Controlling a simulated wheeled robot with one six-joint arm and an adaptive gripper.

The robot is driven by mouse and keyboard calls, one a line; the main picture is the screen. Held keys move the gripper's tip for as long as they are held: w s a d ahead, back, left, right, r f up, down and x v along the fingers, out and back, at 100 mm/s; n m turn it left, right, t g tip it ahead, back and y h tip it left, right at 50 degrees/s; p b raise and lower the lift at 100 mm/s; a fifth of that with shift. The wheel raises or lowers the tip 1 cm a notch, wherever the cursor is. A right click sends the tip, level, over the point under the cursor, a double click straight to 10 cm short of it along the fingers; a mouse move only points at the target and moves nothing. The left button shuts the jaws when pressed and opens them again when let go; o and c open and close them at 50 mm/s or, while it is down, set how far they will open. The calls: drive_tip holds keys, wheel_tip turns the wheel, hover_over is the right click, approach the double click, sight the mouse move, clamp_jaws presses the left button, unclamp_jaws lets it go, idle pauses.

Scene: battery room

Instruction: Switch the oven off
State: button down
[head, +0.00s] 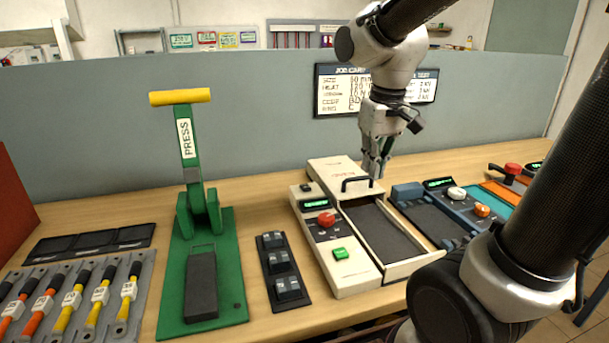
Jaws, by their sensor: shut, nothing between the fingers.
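The oven is a long cream unit (350,278) on the bench, right of centre. Its left panel carries a lit green display (316,203), a red knob (327,219), a bright green button (340,253) and a small dark part (305,187) at the far end. To the right of the panel is an open, dark, empty-looking chamber (378,232). A cream cover with a black handle (357,182) sits at its far end. My gripper (376,171) points down, shut and empty, close to the handle's right end; I cannot tell whether they touch.
A green press (202,265) with a yellow-handled lever stands to the left. A dark block strip (281,270) lies between press and oven. Right of the oven is a blue-grey unit (428,215) with knobs. A grey partition (250,110) closes the back.

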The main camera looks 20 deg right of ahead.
drive_tip(key=w+a+f, duration=0.1)
drive_tip(key=w+a, duration=0.2)
drive_tip(key=w, duration=0.4)
drive_tip(key=w+a+f, duration=0.1)
drive_tip(key=w+a, duration=0.2)
drive_tip(key=w, duration=0.4)
drive_tip(key=m+t, duration=0.1)
drive_tip(key=m, duration=0.1)
approach(308, 185)
drive_tip(key=x, duration=0.5)
drive_tip(key=shift+a, duration=0.1)
drive_tip(key=shift+f, duration=0.6)
